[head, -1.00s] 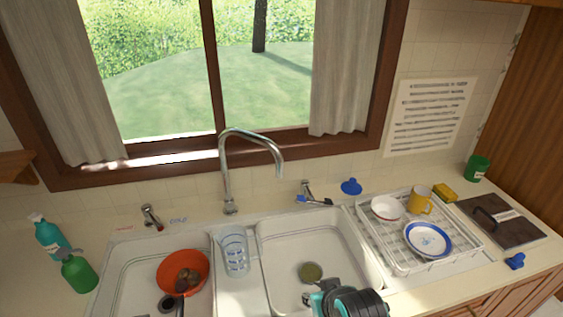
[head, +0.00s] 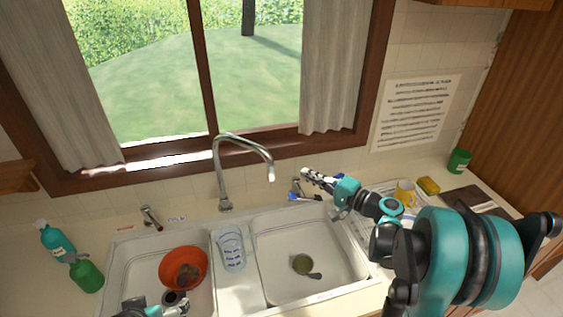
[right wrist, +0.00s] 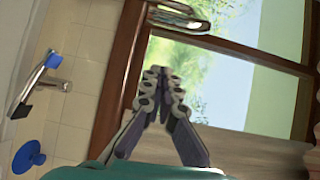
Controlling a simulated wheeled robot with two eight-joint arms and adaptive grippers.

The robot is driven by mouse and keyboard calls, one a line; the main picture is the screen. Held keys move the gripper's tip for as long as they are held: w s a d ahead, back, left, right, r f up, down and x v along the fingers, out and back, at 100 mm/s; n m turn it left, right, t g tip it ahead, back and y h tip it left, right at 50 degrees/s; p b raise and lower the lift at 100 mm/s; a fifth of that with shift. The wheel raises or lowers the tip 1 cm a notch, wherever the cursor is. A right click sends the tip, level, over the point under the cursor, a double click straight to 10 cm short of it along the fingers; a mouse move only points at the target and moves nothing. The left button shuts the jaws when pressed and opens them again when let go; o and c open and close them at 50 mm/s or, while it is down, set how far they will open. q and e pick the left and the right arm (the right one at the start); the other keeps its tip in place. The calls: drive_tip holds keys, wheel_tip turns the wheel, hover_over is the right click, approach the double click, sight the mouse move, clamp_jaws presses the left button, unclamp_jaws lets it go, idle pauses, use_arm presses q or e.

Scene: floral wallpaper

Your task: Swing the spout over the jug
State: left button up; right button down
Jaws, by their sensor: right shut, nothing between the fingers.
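The chrome spout (head: 247,137) rises behind the sink in a tall arch, its outlet hanging to the right, over the right basin side. The clear measuring jug (head: 231,249) with blue markings stands on the ledge between the basins, left of the outlet. My right gripper (head: 306,174) is raised to the right of the outlet, apart from it in the picture, with its fingers together and empty. In the right wrist view, the closed fingers (right wrist: 164,74) point toward shiny curved metal, likely the spout (right wrist: 180,16). My left gripper (head: 180,306) shows partly at the bottom edge; its jaws are unclear.
A tap with a blue lever (head: 300,196) stands beneath my right gripper; another tap (head: 150,217) is at left. An orange bowl (head: 183,267) sits in the left basin. A yellow mug (head: 405,193) is partly behind my right arm.

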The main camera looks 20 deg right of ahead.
use_arm(q)
drive_tip(key=shift+f+b, duration=0.4)
drive_tip(key=shift+b, duration=0.1)
use_arm(e)
drive_tip(key=w+a, duration=0.5)
drive_tip(key=a, duration=0.2)
drive_tip(key=shift+w+a+r, duration=0.15)
drive_tip(key=shift+r, duration=0.05)
